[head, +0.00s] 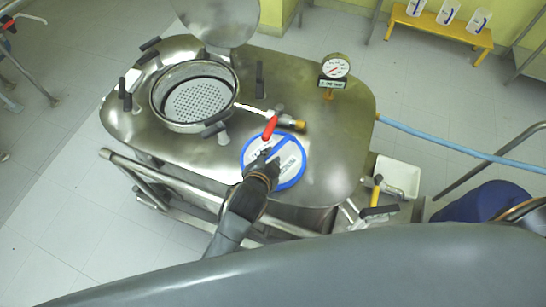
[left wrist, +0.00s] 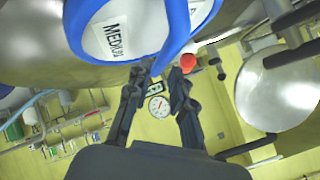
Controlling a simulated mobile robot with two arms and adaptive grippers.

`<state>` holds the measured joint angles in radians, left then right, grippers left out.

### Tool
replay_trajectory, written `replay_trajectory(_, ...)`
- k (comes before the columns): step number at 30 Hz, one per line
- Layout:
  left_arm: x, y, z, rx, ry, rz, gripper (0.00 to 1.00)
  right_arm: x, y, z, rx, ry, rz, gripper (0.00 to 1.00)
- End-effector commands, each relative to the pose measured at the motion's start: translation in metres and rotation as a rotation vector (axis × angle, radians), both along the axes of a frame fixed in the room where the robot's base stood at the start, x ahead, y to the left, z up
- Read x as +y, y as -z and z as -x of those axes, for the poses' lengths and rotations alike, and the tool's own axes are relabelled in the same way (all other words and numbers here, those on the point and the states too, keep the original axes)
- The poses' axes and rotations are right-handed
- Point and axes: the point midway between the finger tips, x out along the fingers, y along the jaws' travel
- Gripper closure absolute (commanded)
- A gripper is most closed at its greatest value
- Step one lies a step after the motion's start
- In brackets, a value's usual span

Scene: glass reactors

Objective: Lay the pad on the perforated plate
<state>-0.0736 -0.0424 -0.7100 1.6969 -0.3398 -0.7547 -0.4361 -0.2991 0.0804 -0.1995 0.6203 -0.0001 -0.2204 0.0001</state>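The pad (head: 291,160) is a white disc with a blue rim and a blue bar across it. It shows in front of the tank top, right of the open port; I cannot tell whether it touches the metal. In the left wrist view the pad (left wrist: 118,30) fills the upper left, with a printed label. My left gripper (head: 264,158) reaches it from below; in the wrist view its fingertips (left wrist: 159,76) are at the pad's blue part and appear closed on it. The perforated plate (head: 198,100) lies inside the round open port, uncovered. My right gripper is out of view.
A red-handled valve (head: 270,127) stands just behind the pad, and a pressure gauge (head: 336,67) rises at the back right. Black clamp handles ring the port (head: 157,104). Its raised lid (head: 218,20) stands behind. A rail (head: 160,172) runs along the tank's front.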

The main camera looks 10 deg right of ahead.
Motion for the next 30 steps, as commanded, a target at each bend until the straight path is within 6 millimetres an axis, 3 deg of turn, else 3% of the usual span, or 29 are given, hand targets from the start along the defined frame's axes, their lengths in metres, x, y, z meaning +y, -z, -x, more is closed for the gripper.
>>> replay_trajectory(12, -0.013, 0.026, -0.033, 0.0, 0.0, 0.0, 0.78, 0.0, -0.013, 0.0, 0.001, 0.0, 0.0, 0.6)
replay_trajectory(22, -0.015, 0.03, -0.037, 0.0, -0.001, 0.001, 0.78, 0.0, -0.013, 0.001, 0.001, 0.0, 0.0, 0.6)
replay_trajectory(23, -0.015, 0.03, -0.037, 0.0, -0.001, 0.001, 0.8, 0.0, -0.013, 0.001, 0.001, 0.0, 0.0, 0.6)
replay_trajectory(26, -0.015, 0.03, -0.036, 0.0, -0.001, 0.001, 1.0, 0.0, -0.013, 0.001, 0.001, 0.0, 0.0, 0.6)
replay_trajectory(30, -0.015, 0.029, -0.037, -0.002, 0.001, 0.001, 1.0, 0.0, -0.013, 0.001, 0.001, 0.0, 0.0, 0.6)
